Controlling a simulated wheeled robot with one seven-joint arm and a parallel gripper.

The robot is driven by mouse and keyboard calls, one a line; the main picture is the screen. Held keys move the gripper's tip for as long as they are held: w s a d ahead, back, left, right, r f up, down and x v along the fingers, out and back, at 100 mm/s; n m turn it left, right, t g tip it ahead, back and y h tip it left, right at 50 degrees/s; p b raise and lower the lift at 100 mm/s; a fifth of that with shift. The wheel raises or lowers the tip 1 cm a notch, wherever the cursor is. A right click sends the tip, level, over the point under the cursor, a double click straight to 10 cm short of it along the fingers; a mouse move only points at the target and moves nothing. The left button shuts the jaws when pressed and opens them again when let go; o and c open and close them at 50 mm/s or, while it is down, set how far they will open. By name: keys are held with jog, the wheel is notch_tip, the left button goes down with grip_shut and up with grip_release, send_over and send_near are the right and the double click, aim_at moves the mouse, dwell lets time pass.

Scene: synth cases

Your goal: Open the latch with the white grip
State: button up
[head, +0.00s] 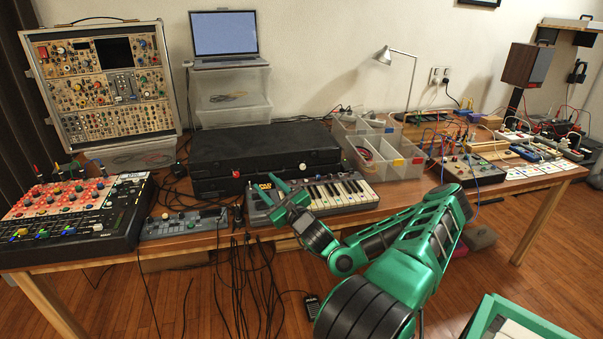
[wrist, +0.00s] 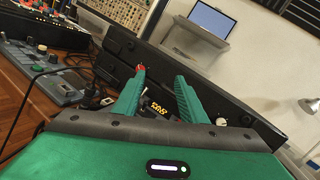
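A closed black case (head: 262,150) lies on the table, with two small latches on its front side. The latch with the white grip (head: 302,166) is on the right; in the wrist view the white grip (wrist: 221,121) is right of my fingers. The latch with the red grip (head: 236,173) is on the left; in the wrist view the red grip (wrist: 140,67) shows at my left fingertip, and I cannot tell whether they touch. My gripper (head: 269,187) is in front of the case, between the latches and lower. Its fingers (wrist: 161,76) are apart with nothing between them.
A small keyboard (head: 335,192) lies below and beside my gripper, in front of the case. Clear bins (head: 400,165) stand right of the case. A blue-grey device (head: 185,224) and a red-topped mixer (head: 75,215) are at left. A laptop (head: 224,38) stands behind.

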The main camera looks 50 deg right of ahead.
aim_at(303, 168)
jog(key=s+d+f+m+g+h, duration=0.1)
jog(key=s+d+m+h, duration=0.1)
jog(key=d+m, duration=0.1)
jog(key=s+d+f+m+g+h, duration=0.1)
jog(key=s+d+m+h, duration=0.1)
jog(key=d+m, duration=0.2)
jog(key=s+d+f+m+g+h, duration=0.1)
jog(key=s+d+m+g+h, duration=0.1)
jog(key=d, duration=0.4)
jog(key=shift+s+d+f+m+h, duration=0.15)
jog(key=shift+m+h, duration=0.1)
jog(key=shift+m, duration=0.15)
jog(key=shift+d+f+m+h, duration=0.15)
jog(key=shift+m+h, duration=0.1)
jog(key=shift+m, duration=0.15)
jog(key=shift+x, duration=5.35)
jog(key=shift+r, duration=0.1)
